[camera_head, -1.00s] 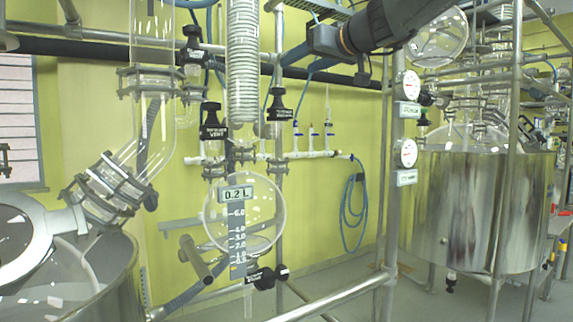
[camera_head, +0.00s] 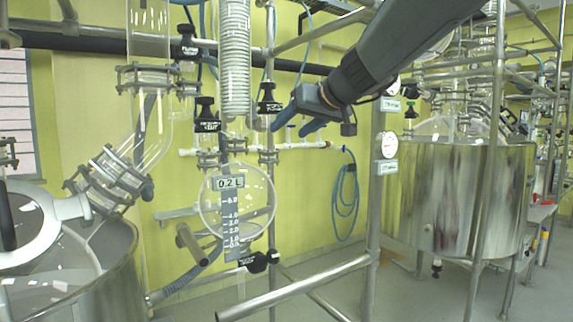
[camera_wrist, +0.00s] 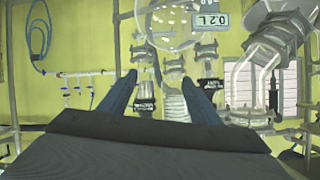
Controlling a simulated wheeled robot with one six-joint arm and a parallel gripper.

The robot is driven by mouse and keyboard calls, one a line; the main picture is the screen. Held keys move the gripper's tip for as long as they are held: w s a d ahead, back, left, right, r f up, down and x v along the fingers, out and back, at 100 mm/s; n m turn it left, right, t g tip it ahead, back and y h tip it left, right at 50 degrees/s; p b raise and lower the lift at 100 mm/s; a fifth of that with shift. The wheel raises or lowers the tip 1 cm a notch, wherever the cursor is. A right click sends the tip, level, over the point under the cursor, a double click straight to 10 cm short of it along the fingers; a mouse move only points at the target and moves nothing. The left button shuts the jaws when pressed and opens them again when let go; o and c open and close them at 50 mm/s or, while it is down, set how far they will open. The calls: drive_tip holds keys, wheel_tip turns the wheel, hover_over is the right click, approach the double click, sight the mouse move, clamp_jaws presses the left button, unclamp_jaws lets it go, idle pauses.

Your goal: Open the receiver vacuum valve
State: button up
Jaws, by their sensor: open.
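The receiver is a round glass flask (camera_head: 262,205) marked 0.2 L, also seen upside down in the wrist view (camera_wrist: 160,22). Above it to the right, a black-knobbed valve (camera_head: 268,92) has a black label too small to read; it appears to be the vacuum valve. To the left is another black-knobbed valve (camera_head: 206,108) whose label ends in VENT. My gripper (camera_head: 294,125) is open and empty, just right of the right-hand valve. In the wrist view the fingers (camera_wrist: 159,77) are spread, with that valve (camera_wrist: 145,90) showing between them, nearer the left finger; contact is not visible.
A coiled glass condenser (camera_head: 236,60) stands between the two valves. A third black knob (camera_head: 257,262) sits below the flask. A metal rail (camera_head: 300,288) crosses the front, and an upright post (camera_head: 377,200) stands right of my gripper. A steel vessel (camera_head: 450,200) is further right.

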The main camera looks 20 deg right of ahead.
wheel_tip(320, 180, down, 9)
drive_tip(key=s+g, duration=0.1)
drive_tip(key=s, duration=0.1)
drive_tip(key=shift+a+r+m+g+h, duration=0.2)
drive_tip(key=shift+m+g+h, duration=0.1)
drive_tip(key=shift+g+h, duration=0.1)
